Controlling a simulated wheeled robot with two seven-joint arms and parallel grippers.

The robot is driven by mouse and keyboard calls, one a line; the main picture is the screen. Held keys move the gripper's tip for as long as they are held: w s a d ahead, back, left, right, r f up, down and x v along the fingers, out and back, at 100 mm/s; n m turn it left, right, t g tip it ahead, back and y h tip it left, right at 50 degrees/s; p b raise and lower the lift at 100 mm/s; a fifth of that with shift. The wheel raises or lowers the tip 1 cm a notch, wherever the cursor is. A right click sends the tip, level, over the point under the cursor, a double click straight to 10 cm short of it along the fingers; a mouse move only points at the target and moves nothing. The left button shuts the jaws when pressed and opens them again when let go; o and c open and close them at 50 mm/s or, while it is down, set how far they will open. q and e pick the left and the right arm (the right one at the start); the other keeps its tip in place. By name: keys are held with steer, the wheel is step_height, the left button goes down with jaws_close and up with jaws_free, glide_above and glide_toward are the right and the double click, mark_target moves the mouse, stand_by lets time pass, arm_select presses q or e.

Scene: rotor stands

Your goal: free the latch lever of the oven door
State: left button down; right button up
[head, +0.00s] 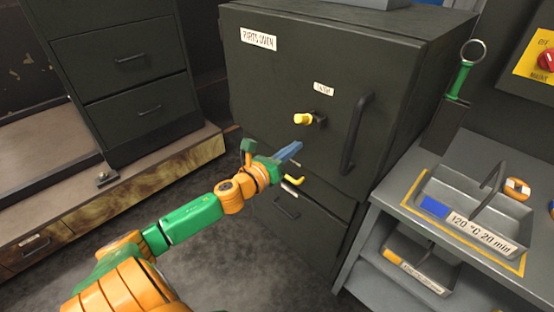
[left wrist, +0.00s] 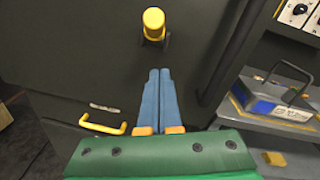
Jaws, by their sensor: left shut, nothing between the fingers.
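The dark parts oven (head: 275,85) stands in the middle of the head view, its door closed as far as I can see. The latch lever (head: 304,119) has a yellow grip on a dark pivot, under a small white label (head: 323,89). In the left wrist view the yellow latch lever (left wrist: 153,22) is above the fingertips. My left gripper (head: 291,151) is shut and empty, a little below the lever and apart from it in the picture. Its blue fingers (left wrist: 160,100) lie side by side. My right gripper is not in view.
A dark vertical door handle (head: 355,134) is right of the lever. A yellow handle (head: 293,180) is below the gripper. A grey bench with a metal tray (head: 440,190) stands at right. A drawer cabinet (head: 125,70) stands at left.

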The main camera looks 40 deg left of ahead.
arm_select(q)
steer(key=s+r, duration=0.2)
steer(key=s, duration=0.7)
steer(key=shift+r, duration=0.3)
steer(key=shift+w+a+f, duration=0.1)
steer(key=shift+a+f, duration=0.05)
